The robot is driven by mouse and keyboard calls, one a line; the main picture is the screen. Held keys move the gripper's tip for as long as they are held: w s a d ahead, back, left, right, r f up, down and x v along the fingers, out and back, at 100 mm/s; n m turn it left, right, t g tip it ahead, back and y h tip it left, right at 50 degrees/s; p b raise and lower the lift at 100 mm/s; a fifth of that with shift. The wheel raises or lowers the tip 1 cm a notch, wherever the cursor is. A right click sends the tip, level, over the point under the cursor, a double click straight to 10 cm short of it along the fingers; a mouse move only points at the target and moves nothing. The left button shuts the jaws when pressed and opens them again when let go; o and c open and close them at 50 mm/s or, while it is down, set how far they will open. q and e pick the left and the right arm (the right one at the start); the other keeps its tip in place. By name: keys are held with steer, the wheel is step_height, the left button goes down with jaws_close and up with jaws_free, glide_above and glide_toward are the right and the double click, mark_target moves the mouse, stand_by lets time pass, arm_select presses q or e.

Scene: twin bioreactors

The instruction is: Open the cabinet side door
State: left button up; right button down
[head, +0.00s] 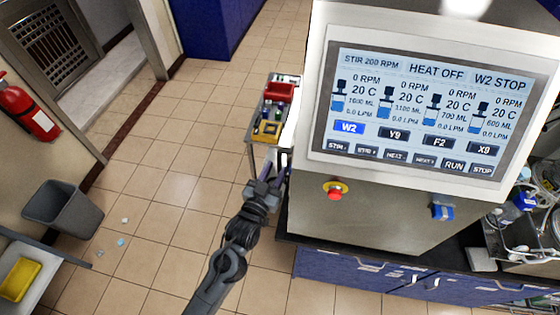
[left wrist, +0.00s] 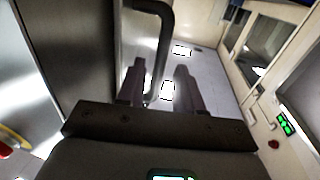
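The steel cabinet (head: 385,215) with a tilted screen stands at the centre right of the head view. Its left side is turned away there, and the side door cannot be made out. In the left wrist view a steel door panel (left wrist: 92,45) fills the upper left and carries a curved grey bar handle (left wrist: 165,45). My left gripper (head: 275,178) is beside the cabinet's left side. In the left wrist view my left gripper (left wrist: 160,78) is open, with the lower part of the handle between its fingers. Contact cannot be told. My right gripper is not in view.
A narrow cart (head: 253,158) with a red bin and yellow tray stands just behind my left gripper. A grey waste bin (head: 62,210) and a fire extinguisher (head: 27,108) are at the left. The tiled floor (head: 165,190) between is mostly clear. A red button (head: 335,192) sits on the cabinet front.

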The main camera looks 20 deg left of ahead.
mark_target(279, 165)
arm_select(q)
steer(key=shift+w+d, duration=0.1)
steer(key=shift+w, duration=1.8)
jaws_close()
